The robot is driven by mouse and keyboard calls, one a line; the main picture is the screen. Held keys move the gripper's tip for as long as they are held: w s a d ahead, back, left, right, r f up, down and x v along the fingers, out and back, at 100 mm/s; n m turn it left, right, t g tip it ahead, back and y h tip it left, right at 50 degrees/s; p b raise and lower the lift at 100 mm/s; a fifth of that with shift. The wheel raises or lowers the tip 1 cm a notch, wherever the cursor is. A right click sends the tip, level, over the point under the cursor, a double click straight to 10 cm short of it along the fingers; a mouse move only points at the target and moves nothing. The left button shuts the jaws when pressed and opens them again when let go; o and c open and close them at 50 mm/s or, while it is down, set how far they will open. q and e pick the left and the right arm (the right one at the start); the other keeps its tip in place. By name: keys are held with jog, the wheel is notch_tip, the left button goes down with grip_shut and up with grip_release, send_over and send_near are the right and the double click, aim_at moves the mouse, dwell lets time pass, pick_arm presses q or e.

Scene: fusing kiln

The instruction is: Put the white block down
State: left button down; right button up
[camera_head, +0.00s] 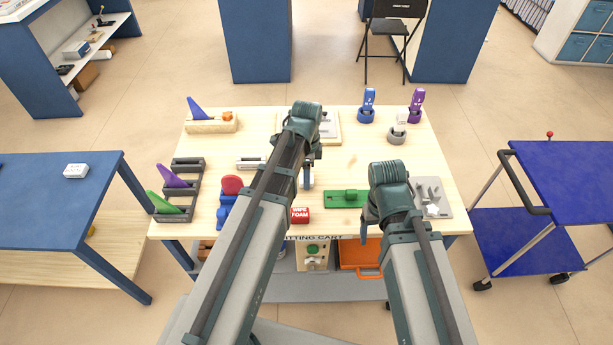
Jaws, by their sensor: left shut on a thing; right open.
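My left gripper (308,158) is over the middle of the wooden table top, below the end of its arm. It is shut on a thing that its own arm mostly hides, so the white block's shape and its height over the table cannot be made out. A pale tray (328,128) lies just behind this gripper. My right gripper (371,213) is open near the table's front edge, between a green tray (345,198) and a grey board with pegs (437,190). Its arm hides most of it.
A red-topped blue object (231,187) and a red foam can (300,215) stand in front. Blue (368,105) and purple (415,105) tools and a grey ring (396,138) stand back right.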

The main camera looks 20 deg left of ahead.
pick_arm(q)
jog(key=shift+f, duration=0.2)
jog(key=shift+c, duration=1.3)
grip_release()
jog(key=shift+r, duration=0.15)
notch_tip(320, 180, up, 12)
jog(key=p, duration=1.2)
jog(key=s+d+n+y, duration=0.1)
jog(key=s+d+n, duration=0.9)
jog(key=s, duration=0.4)
jog(key=shift+s+d+n, duration=0.2)
jog(key=shift+n, duration=0.3)
jog(key=shift+r, duration=0.1)
